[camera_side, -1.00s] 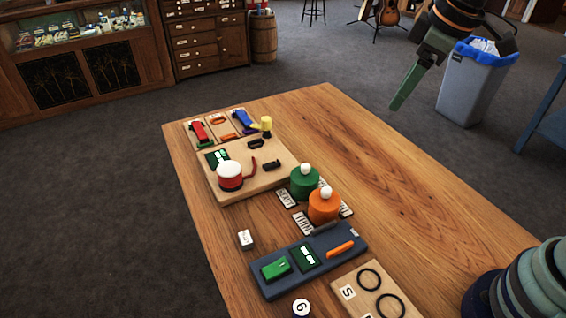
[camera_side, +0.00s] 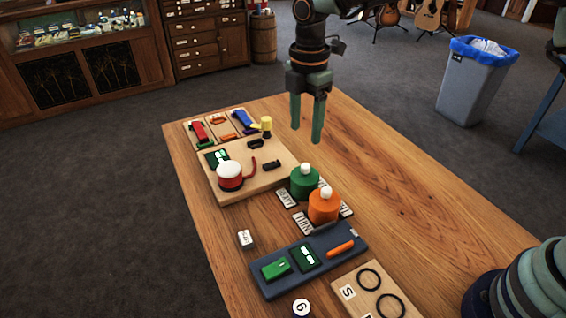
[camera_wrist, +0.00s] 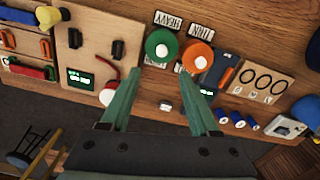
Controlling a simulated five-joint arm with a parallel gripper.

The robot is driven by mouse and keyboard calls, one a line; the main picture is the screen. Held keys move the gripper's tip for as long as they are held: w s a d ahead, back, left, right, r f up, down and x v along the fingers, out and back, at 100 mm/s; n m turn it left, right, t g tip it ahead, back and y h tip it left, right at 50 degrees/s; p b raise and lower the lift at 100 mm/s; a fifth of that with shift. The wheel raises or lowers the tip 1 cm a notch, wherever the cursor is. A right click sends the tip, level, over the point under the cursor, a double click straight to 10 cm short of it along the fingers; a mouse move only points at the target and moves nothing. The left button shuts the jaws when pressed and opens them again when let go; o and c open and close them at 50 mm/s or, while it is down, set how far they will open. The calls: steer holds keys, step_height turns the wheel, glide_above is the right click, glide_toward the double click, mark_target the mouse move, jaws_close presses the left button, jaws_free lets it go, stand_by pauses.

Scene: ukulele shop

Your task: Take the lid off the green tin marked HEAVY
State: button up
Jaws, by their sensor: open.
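The green tin (camera_side: 304,184) stands upright on the wooden table with its lid on, topped by a white knob (camera_side: 305,168). In the wrist view the green tin (camera_wrist: 157,53) stands beside a label reading HEAVY (camera_wrist: 168,20). An orange tin (camera_side: 323,208) with a white knob stands close beside it, near a second label. My gripper (camera_side: 306,136) points down, open and empty, above the green tin and apart from it. In the wrist view my gripper's fingers (camera_wrist: 159,77) are spread, with the green tin ahead between them.
A wooden board (camera_side: 264,182) with a red-and-white round object (camera_side: 230,175) lies to the left of the tins. A blue-grey tray (camera_side: 317,275) lies in front of them. The table's right side (camera_side: 400,190) is clear.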

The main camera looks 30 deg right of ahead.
glide_above(306, 165)
steer(key=f, duration=0.4)
steer(key=shift+a+f, duration=0.25)
steer(key=shift+f, duration=0.05)
steer(key=shift+d+f, duration=0.15)
steer(key=shift+f, duration=1.2)
steer(key=shift+d+f, duration=0.15)
steer(key=shift+f, duration=1.2)
jaws_close()
